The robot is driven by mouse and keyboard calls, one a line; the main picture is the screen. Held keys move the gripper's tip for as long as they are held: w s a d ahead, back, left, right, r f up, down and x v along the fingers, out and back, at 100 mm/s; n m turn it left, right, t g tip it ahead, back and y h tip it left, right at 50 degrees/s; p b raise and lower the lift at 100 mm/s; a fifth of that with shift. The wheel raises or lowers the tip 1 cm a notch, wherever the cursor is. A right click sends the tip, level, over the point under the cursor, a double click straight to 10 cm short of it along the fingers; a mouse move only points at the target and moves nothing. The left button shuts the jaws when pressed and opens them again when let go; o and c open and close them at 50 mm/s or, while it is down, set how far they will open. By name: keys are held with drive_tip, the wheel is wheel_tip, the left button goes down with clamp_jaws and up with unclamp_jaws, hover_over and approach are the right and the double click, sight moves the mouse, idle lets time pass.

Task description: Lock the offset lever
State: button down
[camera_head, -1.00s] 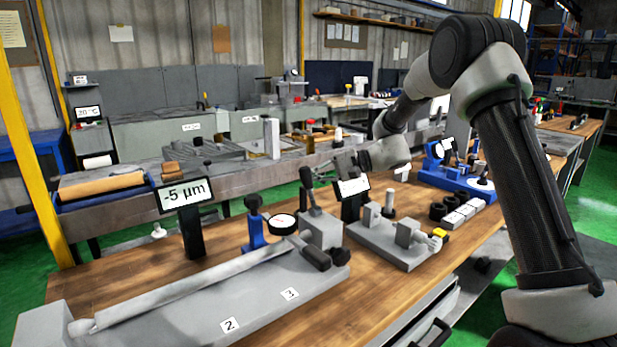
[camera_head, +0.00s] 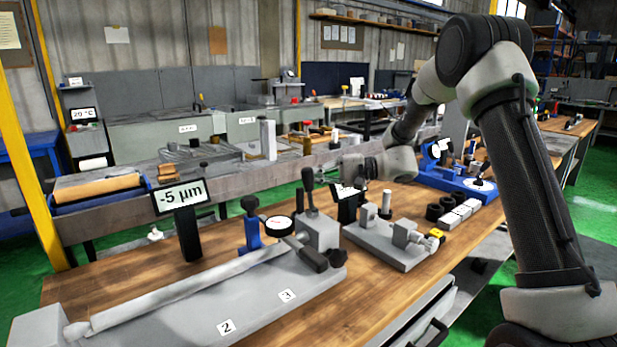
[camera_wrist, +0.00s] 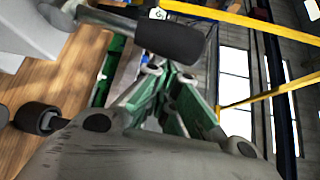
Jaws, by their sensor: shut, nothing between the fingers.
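A grey block (camera_head: 318,231) stands at the right end of the long grey fixture. It carries a nearly upright lever (camera_head: 308,181) with a black handle, and a second, lying black-handled lever (camera_head: 312,259). I cannot tell by label which is the offset lever. My gripper (camera_head: 328,172) is just right of and behind the upright handle. In the wrist view a black handle on a metal rod (camera_wrist: 170,40) crosses close before the green-padded fingers (camera_wrist: 170,95). The fingers are shut and empty. Whether they touch the handle cannot be told.
A dial gauge on a blue stand (camera_head: 252,228) and a display reading -5 µm (camera_head: 181,196) stand left of the block. A grey fixture (camera_head: 400,243) is to the right, with black and white blocks (camera_head: 462,212) beyond. Bare wood (camera_head: 330,305) lies in front.

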sight(311, 179)
drive_tip(key=s+d, duration=0.1)
drive_tip(key=s+d+n+y, duration=0.1)
drive_tip(key=s, duration=0.1)
drive_tip(key=s+d+n, duration=0.1)
drive_tip(key=s, duration=0.1)
drive_tip(key=shift+d+r+y, duration=0.1)
drive_tip(key=shift+r+y, duration=0.3)
drive_tip(key=shift+s+f, duration=0.15)
idle(0.5)
drive_tip(key=shift+d, duration=0.15)
drive_tip(key=d, duration=1.1)
drive_tip(key=shift+s+d+f, duration=0.25)
drive_tip(key=shift+d, duration=0.15)
